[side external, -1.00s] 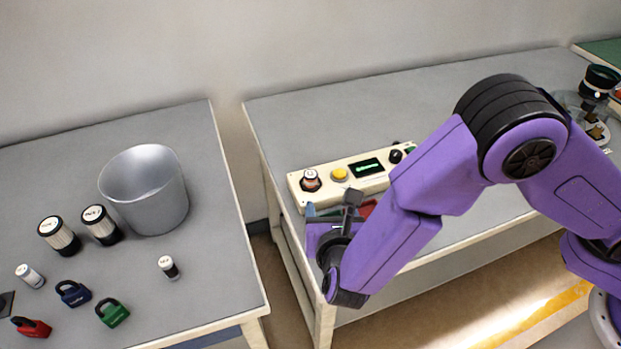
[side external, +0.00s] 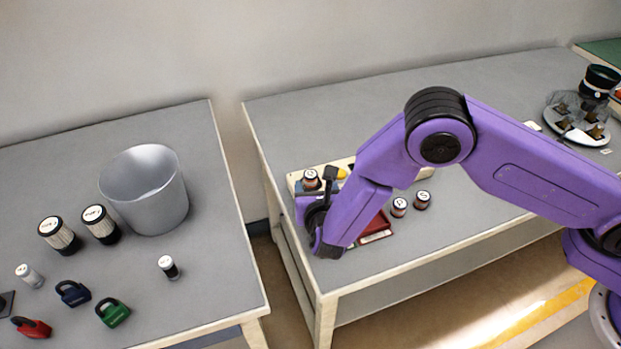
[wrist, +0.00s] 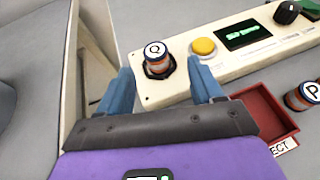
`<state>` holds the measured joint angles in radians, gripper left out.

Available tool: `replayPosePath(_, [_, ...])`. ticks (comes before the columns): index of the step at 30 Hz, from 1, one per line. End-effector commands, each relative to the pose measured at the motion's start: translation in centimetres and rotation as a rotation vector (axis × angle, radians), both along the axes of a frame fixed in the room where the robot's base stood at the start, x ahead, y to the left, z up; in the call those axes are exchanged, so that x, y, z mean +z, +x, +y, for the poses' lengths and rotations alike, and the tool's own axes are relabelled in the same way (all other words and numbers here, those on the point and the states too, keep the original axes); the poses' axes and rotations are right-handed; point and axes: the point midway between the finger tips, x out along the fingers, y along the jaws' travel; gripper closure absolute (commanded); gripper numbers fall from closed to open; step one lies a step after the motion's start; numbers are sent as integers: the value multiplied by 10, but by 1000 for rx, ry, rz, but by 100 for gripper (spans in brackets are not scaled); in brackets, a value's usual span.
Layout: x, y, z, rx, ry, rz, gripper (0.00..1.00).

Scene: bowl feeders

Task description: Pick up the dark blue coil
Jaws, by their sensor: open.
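A small coil with a white cap marked Q (wrist: 156,52) stands upright in a dark holder on the cream control panel (wrist: 200,75); its side shows blue and orange-brown bands. It also shows in the side view (side external: 311,178). A coil marked P (wrist: 304,96) stands at the right of the wrist view; its body looks dark with orange-brown. Which of them is the dark blue one is hard to tell. My gripper (wrist: 162,88) is open and empty, its blue fingers to either side of the Q coil's line and apart from it. In the side view, my arm hides most of the fingers.
The panel has a yellow button (wrist: 204,47), a green-lit screen (wrist: 251,35) and a black knob (wrist: 288,12). A red tray (wrist: 262,118) lies in front of it. Two capped coils (side external: 399,208) (side external: 422,200) stand right of my arm. A left table holds a metal bucket (side external: 160,200).

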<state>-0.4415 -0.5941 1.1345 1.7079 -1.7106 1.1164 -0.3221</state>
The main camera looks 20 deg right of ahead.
Motion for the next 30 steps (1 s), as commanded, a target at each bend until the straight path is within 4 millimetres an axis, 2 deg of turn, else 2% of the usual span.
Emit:
replayPosePath(12, [-15, 44, -6, -1, 1, 0, 34])
replayPosePath(21, [-17, 49, -8, 1, 0, 0, 34])
replayPosePath(22, [-17, 49, -8, 1, 0, 0, 38])
replayPosePath(27, [-17, 49, -8, 1, 0, 0, 93])
replayPosePath(29, [-17, 49, -8, 1, 0, 0, 95])
replayPosePath(30, [-17, 49, -7, 1, 0, 0, 100])
